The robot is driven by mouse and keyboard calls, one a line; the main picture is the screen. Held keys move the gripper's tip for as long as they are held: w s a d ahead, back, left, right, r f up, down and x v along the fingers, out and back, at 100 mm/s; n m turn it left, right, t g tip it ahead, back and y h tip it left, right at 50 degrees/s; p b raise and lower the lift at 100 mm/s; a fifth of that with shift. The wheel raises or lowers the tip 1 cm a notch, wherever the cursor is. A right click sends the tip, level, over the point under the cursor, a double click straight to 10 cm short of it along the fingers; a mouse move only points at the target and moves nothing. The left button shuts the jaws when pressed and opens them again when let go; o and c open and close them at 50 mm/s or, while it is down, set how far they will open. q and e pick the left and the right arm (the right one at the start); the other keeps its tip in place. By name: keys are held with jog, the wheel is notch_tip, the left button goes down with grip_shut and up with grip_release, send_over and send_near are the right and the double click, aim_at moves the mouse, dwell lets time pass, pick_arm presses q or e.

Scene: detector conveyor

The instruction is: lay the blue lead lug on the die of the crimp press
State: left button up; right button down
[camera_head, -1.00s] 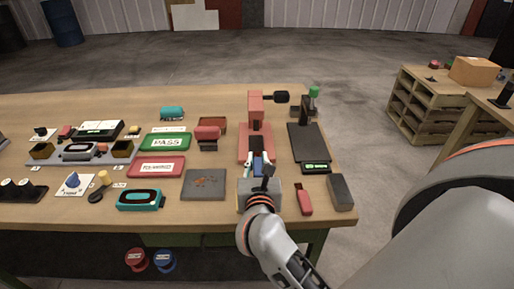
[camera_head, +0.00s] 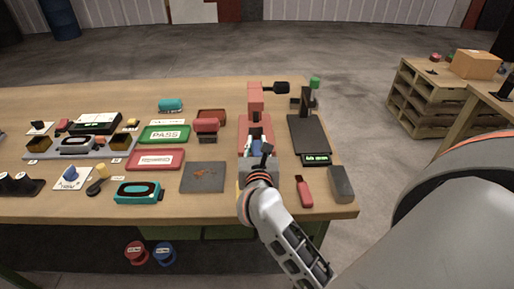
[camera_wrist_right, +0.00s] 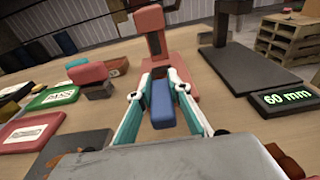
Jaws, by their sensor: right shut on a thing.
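The blue lead lug (camera_wrist_right: 162,105) is between the fingers of my right gripper (camera_wrist_right: 163,112), which is shut on it. In the head view the lug (camera_head: 257,148) shows as a small blue patch at the front of the crimp press. The red crimp press (camera_head: 256,102) stands upright at the back of the table, with a black-ended lever to the right. In the wrist view the press (camera_wrist_right: 150,20) rises straight beyond the lug. The lug appears over the near part of the press base. The die is mostly hidden, and I cannot tell whether the lug touches it. My left gripper is out of view.
A red-handled tool (camera_head: 304,192) and a grey block (camera_head: 341,184) lie near the right edge. A grey mat (camera_head: 203,177), a green PASS tray (camera_head: 164,134) and a red tray (camera_head: 155,159) lie left.

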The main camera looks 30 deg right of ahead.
aim_at(256, 133)
jog(key=shift+b+x, duration=0.5)
jog(key=shift+x, duration=3)
jog(key=shift+w+d, duration=0.1)
jog(key=shift+w, duration=0.15)
jog(key=shift+f, duration=0.3)
jog(key=c, duration=1.8)
grip_release()
